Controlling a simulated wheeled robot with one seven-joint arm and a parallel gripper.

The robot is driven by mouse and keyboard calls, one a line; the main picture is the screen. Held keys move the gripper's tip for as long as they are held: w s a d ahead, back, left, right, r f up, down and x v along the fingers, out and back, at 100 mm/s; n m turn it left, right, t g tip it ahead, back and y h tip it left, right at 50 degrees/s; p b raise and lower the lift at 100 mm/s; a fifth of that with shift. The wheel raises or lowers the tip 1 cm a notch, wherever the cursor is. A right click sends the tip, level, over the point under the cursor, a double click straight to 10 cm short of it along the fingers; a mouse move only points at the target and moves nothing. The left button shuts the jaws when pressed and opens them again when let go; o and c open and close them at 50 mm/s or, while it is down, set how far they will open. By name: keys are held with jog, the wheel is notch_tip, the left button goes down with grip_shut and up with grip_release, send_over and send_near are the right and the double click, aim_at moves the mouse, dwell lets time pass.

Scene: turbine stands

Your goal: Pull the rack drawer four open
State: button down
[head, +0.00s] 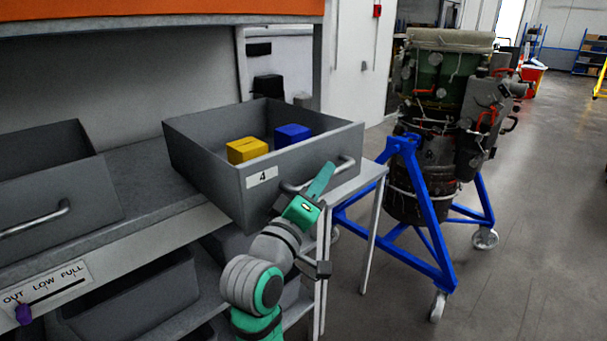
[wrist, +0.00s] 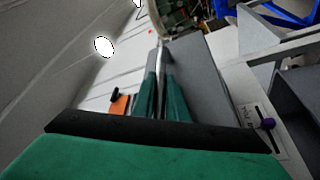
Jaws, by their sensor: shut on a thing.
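Rack drawer four (head: 225,192) is a grey open-topped drawer with a "4" label, on the upper shelf in the head view. Its front stands out past the shelf's front edge, and its inside shows. A yellow block (head: 247,150) and a blue block (head: 292,135) lie in it. A metal bar handle (head: 345,166) crosses its front. My gripper (head: 325,172) is at this handle, shut on it, with the fingers covering its middle. In the wrist view the green fingers (wrist: 161,82) close around the handle bar beside the grey drawer front (wrist: 205,75).
Another grey drawer (head: 60,190) with a handle is at the left on the same shelf. Grey bins (head: 135,300) sit below. A level slider (head: 45,290) with a purple knob is on the shelf edge. A turbine on a blue wheeled stand (head: 425,210) is at the right, with clear floor before it.

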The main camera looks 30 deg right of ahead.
jog(key=shift+s+d, duration=0.25)
jog(key=shift+s, duration=0.35)
jog(key=c, duration=2)
grip_release()
jog(key=shift+c, duration=0.2)
jog(key=v, duration=1)
jog(key=shift+a, duration=0.35)
jog(key=shift+s+f, duration=0.1)
jog(key=shift+s, duration=0.05)
